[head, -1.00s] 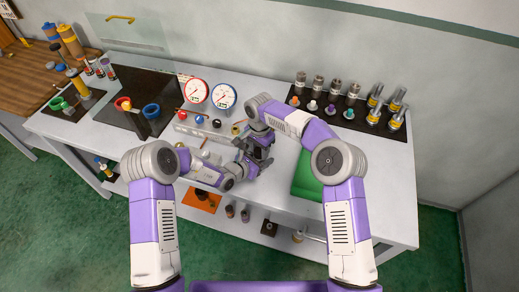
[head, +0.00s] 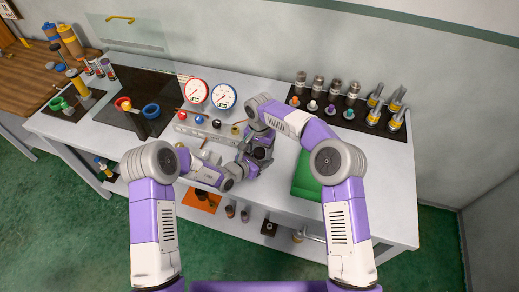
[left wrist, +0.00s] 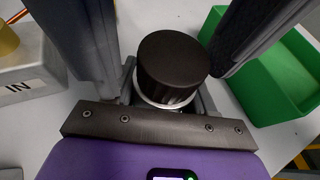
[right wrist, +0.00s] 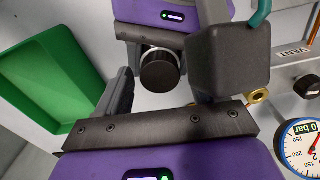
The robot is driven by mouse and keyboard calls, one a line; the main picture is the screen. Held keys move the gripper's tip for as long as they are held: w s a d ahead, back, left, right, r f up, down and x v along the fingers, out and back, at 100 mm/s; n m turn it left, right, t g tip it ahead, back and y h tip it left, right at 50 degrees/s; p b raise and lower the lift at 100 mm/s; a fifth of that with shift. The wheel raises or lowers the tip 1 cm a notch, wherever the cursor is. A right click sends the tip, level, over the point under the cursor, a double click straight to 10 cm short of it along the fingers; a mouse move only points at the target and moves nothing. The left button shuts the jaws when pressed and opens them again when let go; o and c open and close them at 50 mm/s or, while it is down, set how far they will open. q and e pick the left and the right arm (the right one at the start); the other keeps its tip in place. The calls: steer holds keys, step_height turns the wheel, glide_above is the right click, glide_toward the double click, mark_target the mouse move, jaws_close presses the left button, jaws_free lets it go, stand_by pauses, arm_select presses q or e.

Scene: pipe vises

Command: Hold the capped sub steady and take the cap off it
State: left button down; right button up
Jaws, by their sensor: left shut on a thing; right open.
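The capped sub shows in the left wrist view as a dark round cap (left wrist: 172,58) above a shiny metal body (left wrist: 168,100). My left gripper (left wrist: 168,92) is shut on the sub below the cap. In the right wrist view the cap (right wrist: 159,74) faces me in front of my left gripper's purple body (right wrist: 160,16). My right gripper (right wrist: 160,90) is open, with its fingers on either side of the cap and gaps beside it. In the head view both grippers meet over the bench (head: 256,156), and they mostly hide the sub.
A green tray (head: 306,180) lies right of the grippers. A manifold panel (head: 200,130) and gauges (head: 196,91) stand behind and left. Fittings stand on a black mat (head: 362,123) at back right.

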steer(key=shift+r, duration=0.1)
step_height(320, 180, up, 4)
steer(key=shift+f, duration=0.1)
steer(key=shift+r, duration=0.3)
steer(key=shift+c, duration=0.5)
step_height(320, 180, up, 2)
steer(key=shift+r+m, duration=0.2)
steer(key=shift+m, duration=0.9)
steer(key=shift+r+m, duration=0.3)
steer(key=shift+m, duration=0.2)
step_height(320, 180, down, 8)
steer(key=shift+r, duration=0.2)
